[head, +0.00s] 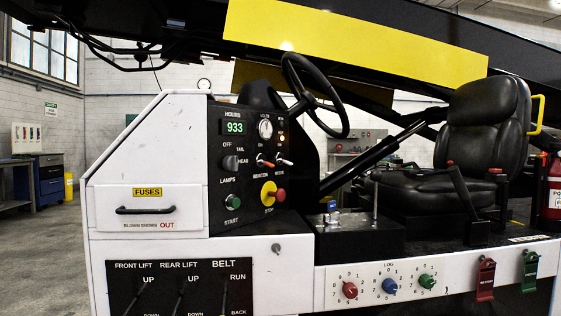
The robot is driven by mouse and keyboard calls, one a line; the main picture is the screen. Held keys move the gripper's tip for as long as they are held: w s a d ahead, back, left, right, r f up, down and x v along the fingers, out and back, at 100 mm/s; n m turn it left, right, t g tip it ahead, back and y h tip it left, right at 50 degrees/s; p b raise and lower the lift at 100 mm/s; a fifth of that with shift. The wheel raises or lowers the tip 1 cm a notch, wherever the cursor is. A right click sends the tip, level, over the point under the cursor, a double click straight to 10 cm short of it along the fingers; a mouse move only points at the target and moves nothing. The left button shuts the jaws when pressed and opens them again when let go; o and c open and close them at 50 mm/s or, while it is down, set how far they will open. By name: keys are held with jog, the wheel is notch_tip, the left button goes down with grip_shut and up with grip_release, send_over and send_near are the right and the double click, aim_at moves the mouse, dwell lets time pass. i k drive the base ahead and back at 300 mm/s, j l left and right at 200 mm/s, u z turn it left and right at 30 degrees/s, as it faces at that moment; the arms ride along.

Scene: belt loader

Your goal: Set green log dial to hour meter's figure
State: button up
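The hour meter (234,127) on the dark upright panel shows 933 in green digits, under the word HOURS. The green log dial (426,281) is the rightmost of three round knobs on the white front panel marked LOG, with digits around it. Its pointer is too small to read for certain. The red log dial (350,290) and the blue log dial (390,286) sit to its left. My gripper is not in view.
A red lever (486,279) and a green lever (529,270) hang right of the dials. Three black levers stand at lower left. The steering wheel (314,95), seat (483,130) and blue-topped stick (332,208) rise above. The dial fronts look unobstructed.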

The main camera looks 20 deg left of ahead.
aim_at(427, 282)
jog(key=i+l+z, duration=0.1)
jog(key=l+z, duration=0.15)
jog(key=z, duration=0.15)
jog(key=i+l+z, duration=0.15)
jog(key=z, duration=0.25)
jog(key=l, duration=0.1)
